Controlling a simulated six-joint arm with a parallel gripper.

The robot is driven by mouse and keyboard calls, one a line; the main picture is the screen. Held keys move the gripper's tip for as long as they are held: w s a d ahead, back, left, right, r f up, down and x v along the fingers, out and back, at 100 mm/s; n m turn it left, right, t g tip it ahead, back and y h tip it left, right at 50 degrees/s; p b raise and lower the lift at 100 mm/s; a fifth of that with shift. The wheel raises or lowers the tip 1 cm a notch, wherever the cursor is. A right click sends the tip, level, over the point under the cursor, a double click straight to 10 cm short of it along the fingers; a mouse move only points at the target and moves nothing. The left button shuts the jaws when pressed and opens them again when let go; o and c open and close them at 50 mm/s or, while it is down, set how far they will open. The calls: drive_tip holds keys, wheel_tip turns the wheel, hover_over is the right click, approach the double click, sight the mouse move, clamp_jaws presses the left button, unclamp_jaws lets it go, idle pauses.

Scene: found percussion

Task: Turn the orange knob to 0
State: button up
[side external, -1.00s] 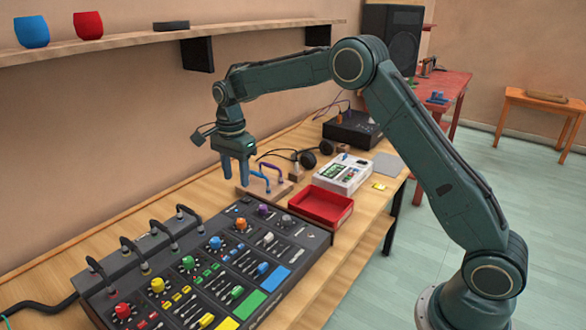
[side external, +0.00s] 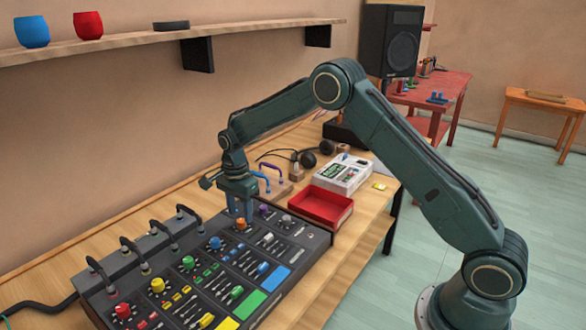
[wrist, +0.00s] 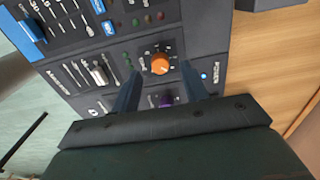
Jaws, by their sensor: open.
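The orange knob (wrist: 160,64) sits on the dark mixer panel (wrist: 205,35), with dial marks around it. In the side external view the orange knob (side external: 240,225) shows just below my gripper's fingertips. My gripper (side external: 241,212) points down over the far end of the panel. In the wrist view my gripper (wrist: 160,82) has its two fingers apart, one on each side of the knob's near side, with nothing between them. I cannot tell whether the fingers reach down to knob height. The knob's pointer direction and the dial's numbers are too small to read.
A purple knob (wrist: 166,100) lies close by, between the fingers' bases in the wrist view. Blue (side external: 214,242), green (side external: 188,262) and yellow (side external: 157,285) knobs line the panel. A red tray (side external: 320,207) stands beyond the panel, and cables plug in along its back.

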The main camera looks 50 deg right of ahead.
sight(241, 223)
drive_tip(key=shift+f, duration=1.3)
clamp_jaws()
